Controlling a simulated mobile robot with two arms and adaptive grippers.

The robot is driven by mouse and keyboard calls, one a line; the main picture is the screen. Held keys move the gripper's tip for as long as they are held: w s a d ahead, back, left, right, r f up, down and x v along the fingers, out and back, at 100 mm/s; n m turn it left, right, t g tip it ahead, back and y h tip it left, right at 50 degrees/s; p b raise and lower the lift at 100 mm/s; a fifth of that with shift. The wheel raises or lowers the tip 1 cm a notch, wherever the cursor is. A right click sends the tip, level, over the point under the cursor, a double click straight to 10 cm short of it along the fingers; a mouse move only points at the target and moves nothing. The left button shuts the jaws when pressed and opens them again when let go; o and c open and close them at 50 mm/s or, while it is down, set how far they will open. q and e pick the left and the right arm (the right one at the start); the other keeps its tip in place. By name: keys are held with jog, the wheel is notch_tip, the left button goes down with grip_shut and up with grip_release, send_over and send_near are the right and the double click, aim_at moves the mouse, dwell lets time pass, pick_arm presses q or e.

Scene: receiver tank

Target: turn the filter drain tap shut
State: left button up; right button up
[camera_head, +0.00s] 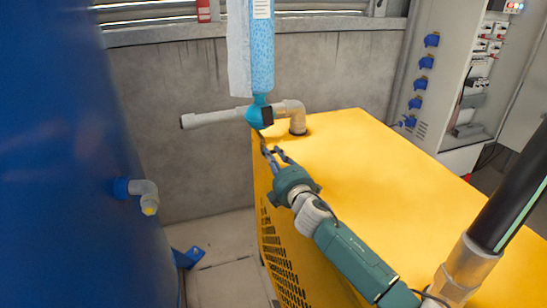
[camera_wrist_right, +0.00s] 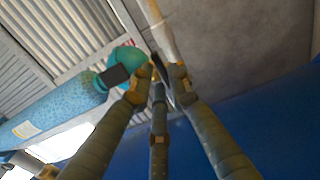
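The filter is a tall light-blue cylinder (camera_head: 262,50) with a teal head (camera_head: 258,115) below it, in front of the concrete wall. It also shows in the right wrist view as a blue cylinder (camera_wrist_right: 50,108) with a teal head (camera_wrist_right: 125,62) and a black block (camera_wrist_right: 113,77). My right gripper (camera_head: 270,148) is just below the filter head, by the yellow cabinet's far corner. Its fingers (camera_wrist_right: 166,76) are spread, with a small dark piece (camera_wrist_right: 160,67) between the tips. I cannot tell whether this is the drain tap's lever or whether they touch it. My left gripper is out of view.
A grey pipe (camera_head: 215,118) runs left from the filter head, and a beige elbow (camera_head: 297,114) drops into the yellow cabinet (camera_head: 385,170). A big blue tank (camera_head: 60,170) with an elbow outlet (camera_head: 145,190) fills the left. Floor shows between tank and cabinet.

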jog(key=shift+o, duration=0.9)
jog(key=shift+s+d, duration=0.1)
jog(key=shift+s, duration=0.1)
jog(key=shift+s+d, duration=0.1)
jog(key=shift+s, duration=0.2)
jog(key=v, duration=1.1)
jog(key=shift+s, duration=0.25)
jog(key=shift+r, duration=0.1)
